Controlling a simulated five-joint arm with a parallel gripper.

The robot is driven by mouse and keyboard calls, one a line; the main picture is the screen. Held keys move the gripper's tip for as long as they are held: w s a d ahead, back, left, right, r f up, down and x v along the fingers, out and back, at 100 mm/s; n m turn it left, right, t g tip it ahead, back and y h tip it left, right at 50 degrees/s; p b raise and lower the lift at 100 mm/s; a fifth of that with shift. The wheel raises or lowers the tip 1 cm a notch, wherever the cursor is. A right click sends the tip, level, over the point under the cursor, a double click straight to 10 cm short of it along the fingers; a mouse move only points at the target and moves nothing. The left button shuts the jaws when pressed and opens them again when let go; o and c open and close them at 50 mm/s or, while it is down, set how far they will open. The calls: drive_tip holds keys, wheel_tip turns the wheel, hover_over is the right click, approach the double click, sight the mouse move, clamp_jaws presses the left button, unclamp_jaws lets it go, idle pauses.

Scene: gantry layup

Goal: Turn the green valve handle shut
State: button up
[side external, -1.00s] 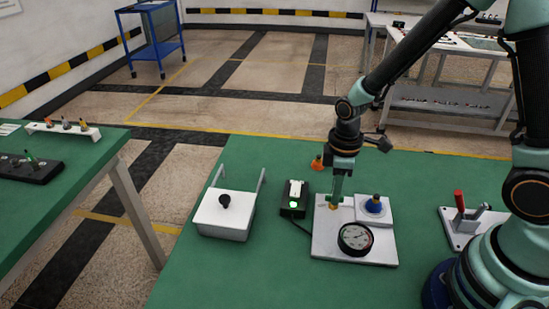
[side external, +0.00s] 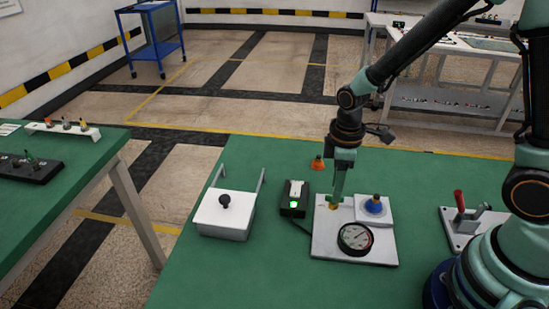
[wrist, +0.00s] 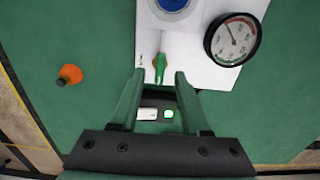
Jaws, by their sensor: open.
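The green valve handle (wrist: 160,68) shows in the wrist view on the white plate (wrist: 195,65), with a thin pale pipe or line running up from it. My gripper (wrist: 156,78) is open, one finger on each side of the handle. I cannot tell whether either finger touches it. In the side view my gripper (side external: 335,203) is low over the left part of the plate (side external: 325,245). It mostly hides the handle there; a small yellow bit shows at its tip.
A round gauge (side external: 355,238) and a blue knob (side external: 374,204) are on the same plate. A dark box with a lit green button (side external: 293,205) and an orange knob (side external: 317,164) stand close by. A white lidded box (side external: 226,218) is left; a red-handled clamp (side external: 459,200) is right.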

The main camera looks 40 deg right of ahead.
wheel_tip(320, 180, up, 10)
idle(0.4)
drive_tip(key=shift+r, duration=0.1)
drive_tip(key=s+d+r+m+t, duration=0.3)
drive_tip(key=s+r+m+t, duration=0.2)
drive_tip(key=r+m, duration=0.4)
drive_tip(key=shift+d+r+t, duration=0.15)
drive_tip(key=shift+t, duration=0.15)
